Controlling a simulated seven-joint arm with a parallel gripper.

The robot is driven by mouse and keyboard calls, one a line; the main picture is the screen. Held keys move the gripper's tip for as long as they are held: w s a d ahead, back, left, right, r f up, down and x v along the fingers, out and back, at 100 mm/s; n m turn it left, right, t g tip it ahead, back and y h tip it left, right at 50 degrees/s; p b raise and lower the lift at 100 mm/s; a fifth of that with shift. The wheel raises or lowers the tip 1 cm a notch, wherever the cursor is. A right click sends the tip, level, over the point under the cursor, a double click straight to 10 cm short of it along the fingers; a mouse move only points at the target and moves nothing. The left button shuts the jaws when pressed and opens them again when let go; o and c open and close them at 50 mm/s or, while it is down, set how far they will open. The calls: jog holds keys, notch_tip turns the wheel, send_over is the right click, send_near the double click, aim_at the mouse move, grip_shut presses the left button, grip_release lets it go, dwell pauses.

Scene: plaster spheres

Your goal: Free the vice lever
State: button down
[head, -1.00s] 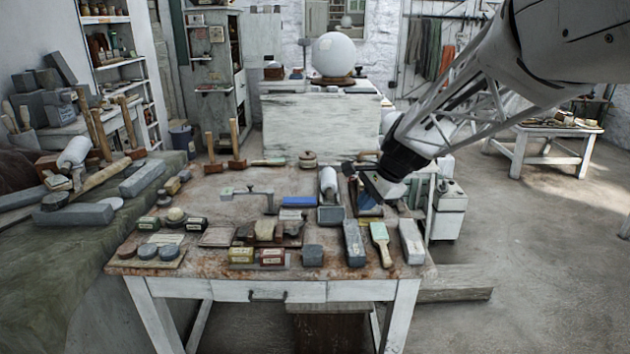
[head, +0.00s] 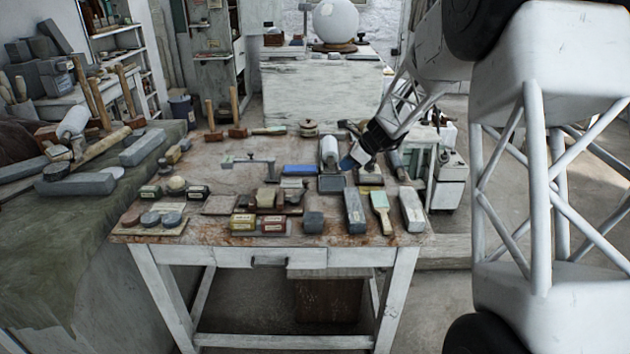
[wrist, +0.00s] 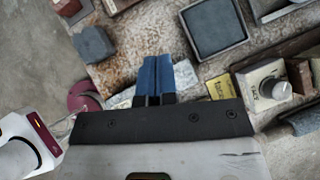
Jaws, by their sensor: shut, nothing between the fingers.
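I cannot make out the vice lever for sure. A grey piece with a long flat bar (head: 250,161) stands left of centre on the bench, apart from my gripper; I cannot tell whether it is the vice.
The bench (head: 215,232) is crowded along its front with blocks, tins and a green-bladed brush (head: 381,208). Its left middle is fairly bare. A large white sphere (head: 336,22) stands behind.

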jog(key=shift+w+f+m, duration=0.3)
jog(key=shift+w+f, duration=0.2)
jog(key=shift+w, duration=0.15)
jog(key=shift+a, duration=0.1)
send_near(300, 192)
jog(key=w+d+f, duration=0.2)
jog(key=f, duration=0.1)
jog(key=shift+w+d, duration=0.1)
jog(key=shift+d, duration=0.15)
jog(key=shift+w+a, duration=0.35)
jog(key=shift+a, duration=0.6)
jog(key=shift+w+a+f, duration=0.15)
jog(key=shift+w+a, duration=0.15)
jog(key=shift+a, duration=0.45)
